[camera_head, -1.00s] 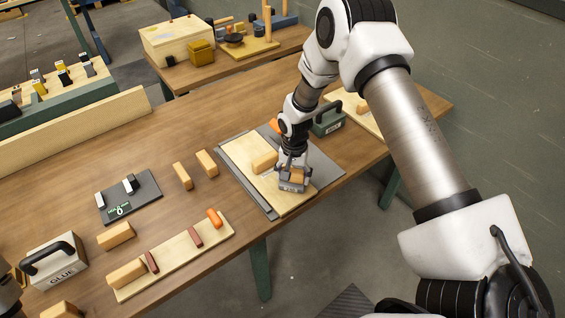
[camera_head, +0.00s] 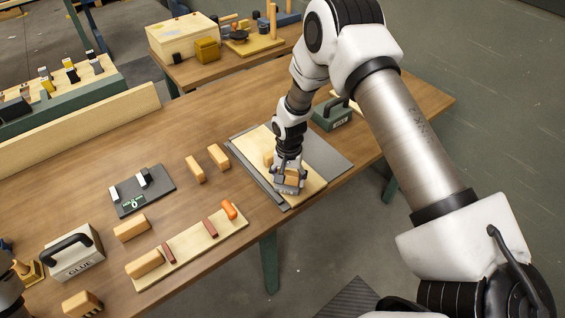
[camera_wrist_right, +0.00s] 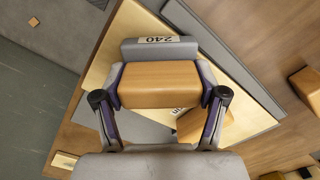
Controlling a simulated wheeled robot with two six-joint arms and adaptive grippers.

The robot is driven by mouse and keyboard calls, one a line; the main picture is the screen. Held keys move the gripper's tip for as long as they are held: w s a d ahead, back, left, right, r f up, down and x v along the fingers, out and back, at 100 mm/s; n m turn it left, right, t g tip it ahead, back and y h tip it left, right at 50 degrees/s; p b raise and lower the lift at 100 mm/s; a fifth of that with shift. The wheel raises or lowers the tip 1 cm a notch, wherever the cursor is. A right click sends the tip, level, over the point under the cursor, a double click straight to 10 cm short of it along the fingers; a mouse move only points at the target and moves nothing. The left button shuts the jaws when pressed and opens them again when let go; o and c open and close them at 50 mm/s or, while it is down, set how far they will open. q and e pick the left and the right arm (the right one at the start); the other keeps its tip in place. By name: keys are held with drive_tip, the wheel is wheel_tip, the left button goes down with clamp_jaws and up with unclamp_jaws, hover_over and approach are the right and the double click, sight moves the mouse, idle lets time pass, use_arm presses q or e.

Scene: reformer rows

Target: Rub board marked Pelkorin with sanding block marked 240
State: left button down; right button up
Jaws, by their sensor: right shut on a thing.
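My right gripper (camera_head: 289,178) is shut on the wooden grip of a sanding block (camera_head: 287,188). The block has a grey base, and its 240 label shows in the right wrist view (camera_wrist_right: 160,40). The block is over the near part of a pale board (camera_head: 309,183) and looks to be resting on it. In the right wrist view, a label on the board is mostly covered by my gripper and a wooden block, so its name cannot be read. That wooden block (camera_wrist_right: 192,124) sits on the board beside my right gripper. My left gripper does not show.
The board lies on a grey mat (camera_head: 333,163). A green case (camera_head: 331,117) stands behind it. To the left are loose wooden blocks (camera_head: 195,169), a strip board (camera_head: 205,243), a dark plate (camera_head: 155,195) and a GLUE box (camera_head: 76,257). The table's near edge is close to the board.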

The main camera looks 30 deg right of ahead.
sight(289, 172)
drive_tip(key=shift+w+a+r+p, duration=0.1)
drive_tip(key=shift+a+r+p, duration=0.2)
drive_tip(key=shift+r, duration=0.35)
drive_tip(key=shift+a+r+p, duration=0.15)
drive_tip(key=shift+r+p, duration=0.25)
drive_tip(key=shift+r, duration=0.2)
drive_tip(key=shift+d+r+p, duration=0.25)
drive_tip(key=shift+r+p, duration=0.2)
drive_tip(key=shift+r, duration=0.05)
drive_tip(key=shift+d+r+p, duration=0.25)
drive_tip(key=shift+r+p, duration=0.15)
drive_tip(key=shift+r, duration=0.05)
drive_tip(key=shift+a+r+p, duration=0.15)
drive_tip(key=shift+r+p, duration=0.25)
drive_tip(key=shift+r, duration=0.2)
drive_tip(key=shift+a+r+p, duration=0.15)
drive_tip(key=shift+r+p, duration=0.25)
drive_tip(key=shift+r, duration=0.55)
drive_tip(key=shift+d+r+p, duration=0.2)
drive_tip(key=shift+r+p, duration=0.05)
drive_tip(key=shift+p, duration=0.15)
